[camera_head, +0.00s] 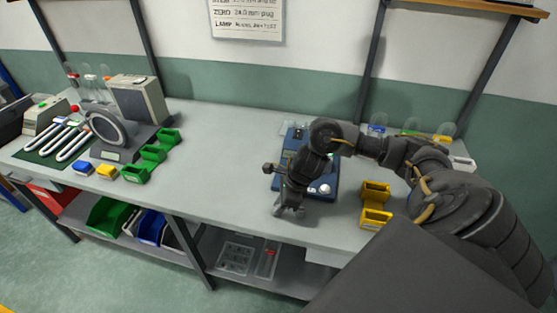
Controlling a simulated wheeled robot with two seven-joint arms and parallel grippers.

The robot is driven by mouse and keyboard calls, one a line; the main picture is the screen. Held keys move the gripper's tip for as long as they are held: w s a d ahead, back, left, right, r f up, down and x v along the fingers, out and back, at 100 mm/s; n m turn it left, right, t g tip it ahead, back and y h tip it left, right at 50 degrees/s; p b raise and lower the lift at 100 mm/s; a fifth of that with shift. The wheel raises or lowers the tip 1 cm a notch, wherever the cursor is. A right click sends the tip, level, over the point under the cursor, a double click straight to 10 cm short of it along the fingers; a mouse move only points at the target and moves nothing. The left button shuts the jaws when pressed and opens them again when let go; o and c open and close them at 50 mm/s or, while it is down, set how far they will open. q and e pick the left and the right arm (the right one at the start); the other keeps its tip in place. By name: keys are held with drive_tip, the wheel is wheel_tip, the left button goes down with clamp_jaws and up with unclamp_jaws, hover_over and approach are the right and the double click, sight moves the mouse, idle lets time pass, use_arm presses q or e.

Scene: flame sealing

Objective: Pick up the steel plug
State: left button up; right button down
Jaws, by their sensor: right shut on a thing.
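My right arm reaches in from the right. Its gripper (286,209) is low over the front part of the table, at the left front corner of a blue device (329,190). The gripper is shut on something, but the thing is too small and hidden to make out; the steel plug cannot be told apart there. A small round pale knob (325,188) shows on the blue device, right of the gripper. The forearm hides much of the device. My left gripper is not in view.
Yellow bins (375,216) stand right of the blue device. Green bins (136,175), a round-faced grey instrument (107,129) and white curved tubes (73,146) stand on the left. The table (220,180) is clear between the green bins and the device. Glass domes stand at the back right.

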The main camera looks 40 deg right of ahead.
drive_tip(key=shift+r, duration=0.15)
drive_tip(key=shift+r, duration=0.25)
wheel_tip(320, 180, up, 2)
drive_tip(key=shift+w+r+b, duration=0.1)
drive_tip(key=shift+b, duration=0.75)
drive_tip(key=s+a+r+p, duration=0.3)
drive_tip(key=s+r+p, duration=0.2)
drive_tip(key=s+p, duration=0.1)
drive_tip(key=s+a+r+p, duration=0.2)
drive_tip(key=s+r+p, duration=0.3)
drive_tip(key=s+p, duration=0.2)
drive_tip(key=shift+a+p, duration=0.4)
drive_tip(key=shift+p, duration=0.25)
